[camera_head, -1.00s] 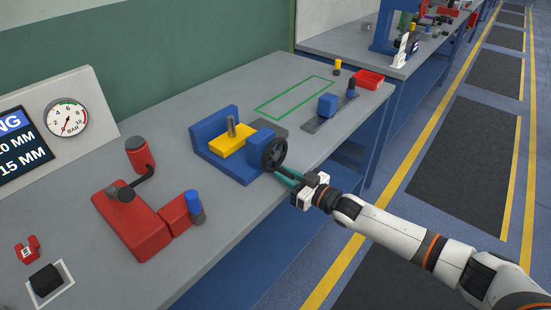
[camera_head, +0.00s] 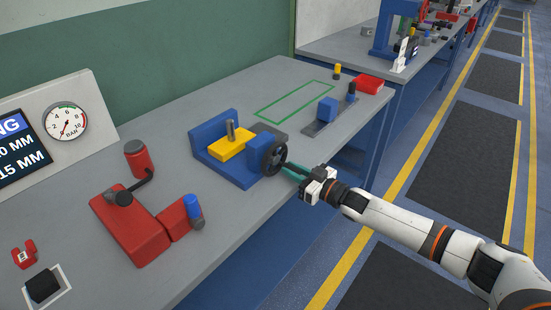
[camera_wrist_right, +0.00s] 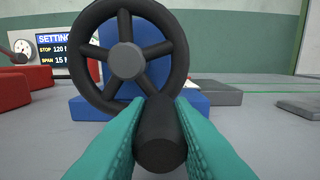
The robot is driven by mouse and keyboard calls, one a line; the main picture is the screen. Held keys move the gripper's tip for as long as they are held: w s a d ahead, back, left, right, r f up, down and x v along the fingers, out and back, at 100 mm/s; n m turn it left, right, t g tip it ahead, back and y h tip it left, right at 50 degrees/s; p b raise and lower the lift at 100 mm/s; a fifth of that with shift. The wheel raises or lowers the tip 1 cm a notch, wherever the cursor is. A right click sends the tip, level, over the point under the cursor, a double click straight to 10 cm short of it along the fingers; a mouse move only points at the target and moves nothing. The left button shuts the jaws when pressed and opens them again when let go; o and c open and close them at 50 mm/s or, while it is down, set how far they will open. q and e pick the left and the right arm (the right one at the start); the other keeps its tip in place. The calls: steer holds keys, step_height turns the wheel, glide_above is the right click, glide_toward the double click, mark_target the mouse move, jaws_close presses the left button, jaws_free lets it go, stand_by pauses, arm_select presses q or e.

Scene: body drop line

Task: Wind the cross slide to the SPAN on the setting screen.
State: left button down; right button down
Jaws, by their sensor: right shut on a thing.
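The cross slide has a blue base (camera_head: 222,168), a yellow sliding block (camera_head: 231,144) with an upright grey pin, and a black handwheel (camera_head: 274,154) on its right end. In the right wrist view the handwheel (camera_wrist_right: 127,60) faces me, with a dark crank handle (camera_wrist_right: 160,135) at its lower right. My right gripper (camera_head: 293,169) has teal fingers shut on this handle, one on each side. The setting screen (camera_head: 22,148) at the left edge is cut off in the head view. In the right wrist view the screen (camera_wrist_right: 54,50) reads STOP 120 and SPAN 15, partly hidden by the wheel. My left gripper is out of view.
A red clamp-like device (camera_head: 135,225) with a blue-topped knob stands in front of the slide. A pressure gauge (camera_head: 66,122) sits beside the screen. Farther along are a green outlined area (camera_head: 295,100), a rail with a blue block (camera_head: 327,109), and a red tray (camera_head: 369,84).

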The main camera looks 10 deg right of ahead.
steer(key=shift+w+d+r, duration=0.2)
steer(key=shift+r, duration=0.35)
steer(key=shift+w+d+r, duration=0.2)
steer(key=shift+r, duration=0.3)
steer(key=shift+a, duration=0.1)
